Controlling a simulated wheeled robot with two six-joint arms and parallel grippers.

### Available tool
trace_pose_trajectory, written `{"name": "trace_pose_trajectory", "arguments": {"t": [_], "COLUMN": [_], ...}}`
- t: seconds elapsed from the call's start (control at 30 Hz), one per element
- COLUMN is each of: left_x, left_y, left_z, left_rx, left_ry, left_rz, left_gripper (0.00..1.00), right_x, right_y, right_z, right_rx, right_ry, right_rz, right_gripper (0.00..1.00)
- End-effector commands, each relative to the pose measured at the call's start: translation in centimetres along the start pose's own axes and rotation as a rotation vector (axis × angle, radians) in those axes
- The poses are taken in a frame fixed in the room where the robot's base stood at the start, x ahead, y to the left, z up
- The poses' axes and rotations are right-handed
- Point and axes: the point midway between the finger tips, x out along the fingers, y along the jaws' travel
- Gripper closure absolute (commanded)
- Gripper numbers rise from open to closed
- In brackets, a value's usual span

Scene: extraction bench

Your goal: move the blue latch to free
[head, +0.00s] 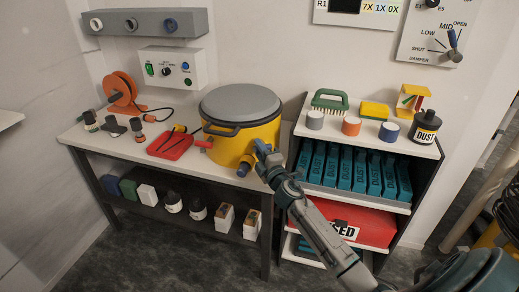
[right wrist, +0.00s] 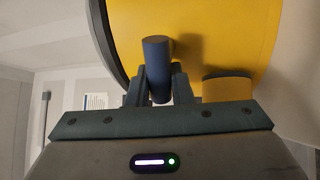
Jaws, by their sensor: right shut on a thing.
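The blue latch (right wrist: 157,68) is a short blue bar on the side of the yellow drum (head: 261,136), which has a grey lid (head: 240,103) and stands on the bench. My right gripper (right wrist: 158,84) is shut on the blue latch, with a finger on each side of it in the right wrist view. In the head view my right gripper (head: 264,158) reaches the drum's front right side and hides most of the latch. My left gripper is not in view.
A red-handled spout (head: 204,144) sticks out of the drum's left side. A red tray (head: 170,145) and an orange reel (head: 122,90) share the bench (head: 95,140). A shelf unit (head: 425,150) with teal boxes stands close on the right.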

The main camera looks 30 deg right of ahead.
Motion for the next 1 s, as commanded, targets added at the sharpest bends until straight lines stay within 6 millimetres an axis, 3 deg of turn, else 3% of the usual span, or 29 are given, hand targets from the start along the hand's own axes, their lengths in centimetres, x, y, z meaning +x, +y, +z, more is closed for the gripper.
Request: {"name": "trace_pose_trajectory", "arguments": {"t": [0.77,0.8,0.83,0.87,1.0], "left_x": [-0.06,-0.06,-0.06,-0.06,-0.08], "left_y": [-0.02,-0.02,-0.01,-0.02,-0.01], "left_z": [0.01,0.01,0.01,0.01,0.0], "left_rx": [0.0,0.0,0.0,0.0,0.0], "left_ry": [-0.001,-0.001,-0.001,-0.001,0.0], "left_rz": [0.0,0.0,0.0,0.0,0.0], "left_gripper": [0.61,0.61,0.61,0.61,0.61], "right_x": [-0.17,-0.17,-0.16,-0.15,-0.11], "right_y": [-0.48,-0.48,-0.47,-0.45,-0.36], "right_z": [0.02,0.02,0.02,0.02,0.02], "right_rx": [-0.097,-0.096,-0.096,-0.096,-0.095], "right_ry": [0.019,0.019,0.019,0.019,0.019], "right_rz": [-0.004,-0.004,-0.004,-0.003,-0.002], "right_gripper": [1.0,0.72,0.66,0.61,0.61]}}
